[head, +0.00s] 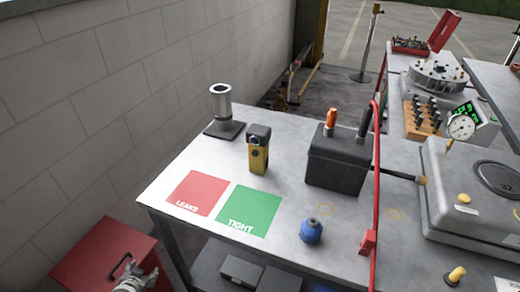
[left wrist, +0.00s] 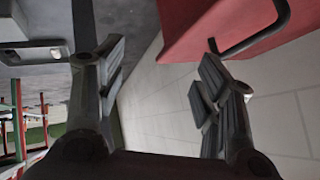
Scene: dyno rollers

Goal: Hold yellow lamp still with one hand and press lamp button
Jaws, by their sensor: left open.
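The yellow lamp (head: 258,155) stands upright on the grey workbench in the head view, with a dark head on a yellow body. It is behind the green TIGHT square and left of the dark grey box. I cannot make out its button. My left gripper (head: 137,281) is at the bottom left of the head view, over the red cabinet and well away from the lamp. In the left wrist view the left gripper (left wrist: 160,95) has its two fingers wide apart with nothing between them. My right gripper is not in view.
The workbench (head: 290,210) holds a metal cylinder on a base (head: 222,110), a red LEAKS square (head: 196,192), a green TIGHT square (head: 249,211), a dark box (head: 338,160), a blue knob-like object (head: 311,230) and a red hose (head: 376,190). A red cabinet (head: 95,255) stands left, by the brick wall.

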